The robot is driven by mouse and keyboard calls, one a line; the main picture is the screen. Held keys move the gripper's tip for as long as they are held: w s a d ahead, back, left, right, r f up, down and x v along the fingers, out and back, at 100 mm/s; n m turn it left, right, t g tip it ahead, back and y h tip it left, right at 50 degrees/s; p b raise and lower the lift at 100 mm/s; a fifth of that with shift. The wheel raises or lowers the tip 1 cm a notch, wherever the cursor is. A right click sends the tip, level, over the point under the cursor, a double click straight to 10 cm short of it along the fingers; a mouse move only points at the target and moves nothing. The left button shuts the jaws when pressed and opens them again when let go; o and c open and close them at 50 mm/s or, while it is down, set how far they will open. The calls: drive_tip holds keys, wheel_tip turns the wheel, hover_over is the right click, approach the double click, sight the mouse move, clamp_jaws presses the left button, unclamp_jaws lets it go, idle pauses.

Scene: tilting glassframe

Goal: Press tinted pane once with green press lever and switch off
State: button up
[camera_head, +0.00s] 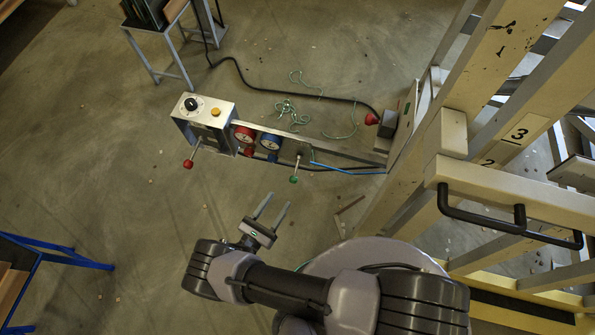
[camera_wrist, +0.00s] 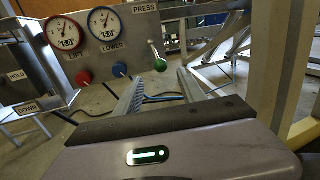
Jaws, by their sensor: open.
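The green press lever (camera_head: 294,178) has a thin metal shaft and a green ball tip, and hangs from the rail of the control panel. In the wrist view its green ball (camera_wrist: 160,65) sits under the PRESS label, just beyond and between my fingers. My gripper (camera_head: 279,200) is open and empty, its fingers pointing toward the panel, apart from the lever. A control box (camera_head: 222,118) carries a black dial (camera_head: 191,104), a yellow button (camera_head: 216,111) and a red-ball lever (camera_head: 188,163). I cannot tell which control is the switch. I cannot make out a tinted pane.
Red and blue gauges (camera_wrist: 105,23) sit above red and blue knobs marked LIFT and LOWER. A large cream frame (camera_head: 470,110) with a black handle stands at right. A black hose (camera_head: 260,88) and green cord (camera_head: 293,112) lie behind the panel.

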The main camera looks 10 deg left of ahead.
sight(295, 177)
drive_tip(key=b+x, duration=0.1)
drive_tip(key=x, duration=1.2)
drive_tip(key=shift+c, duration=0.2)
clamp_jaws()
idle(0.7)
